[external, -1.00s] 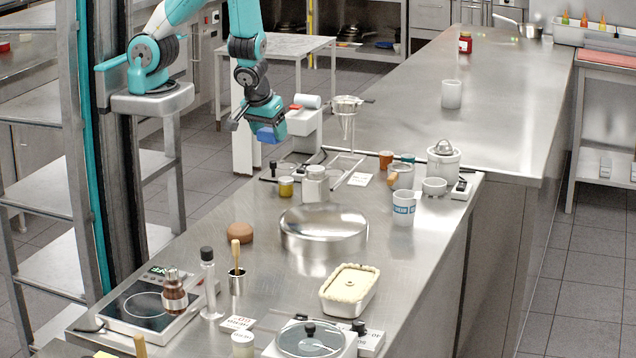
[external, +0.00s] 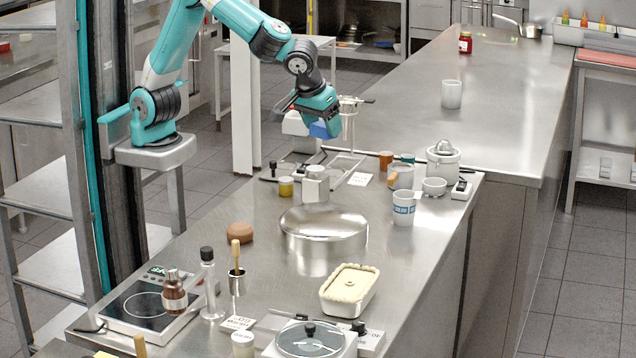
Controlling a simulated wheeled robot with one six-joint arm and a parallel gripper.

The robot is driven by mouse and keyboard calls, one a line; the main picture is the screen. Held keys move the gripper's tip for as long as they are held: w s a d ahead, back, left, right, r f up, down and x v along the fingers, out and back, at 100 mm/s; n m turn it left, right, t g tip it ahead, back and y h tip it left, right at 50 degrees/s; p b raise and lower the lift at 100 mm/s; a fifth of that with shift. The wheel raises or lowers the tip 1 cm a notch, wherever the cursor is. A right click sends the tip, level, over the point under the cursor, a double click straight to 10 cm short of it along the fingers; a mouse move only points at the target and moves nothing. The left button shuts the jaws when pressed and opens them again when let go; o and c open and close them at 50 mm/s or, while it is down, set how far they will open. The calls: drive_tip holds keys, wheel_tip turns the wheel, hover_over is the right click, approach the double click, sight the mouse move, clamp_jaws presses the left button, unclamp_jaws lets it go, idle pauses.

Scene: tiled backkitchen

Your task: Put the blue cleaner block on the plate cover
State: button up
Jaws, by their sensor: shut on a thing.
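The blue cleaner block (external: 320,130) is held in my gripper (external: 322,119), which is shut on it. The block hangs in the air over the back part of the steel counter, near the wire stand, and only its lower part shows below the gripper. The plate cover looks to be the large round shiny metal piece (external: 324,241) in the middle of the counter. It has a broad, smooth top with nothing on it. My gripper is behind and above it, clearly apart from it.
A steel box (external: 315,186) and a yellow jar (external: 286,187) stand just behind the cover. A wire stand with a funnel (external: 348,115) is close beside my gripper. A brown bun (external: 240,233) is left of the cover; a pie tin (external: 350,290) is in front.

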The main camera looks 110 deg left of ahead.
sight(327, 215)
wheel_tip(327, 215, down, 19)
drive_tip(key=p, duration=0.4)
drive_tip(key=shift+f, duration=0.25)
drive_tip(key=shift+f, duration=0.25)
drive_tip(key=o, duration=0.9)
drive_tip(key=shift+r, duration=0.1)
drive_tip(key=shift+o, duration=0.2)
drive_tip(key=shift+r, duration=0.15)
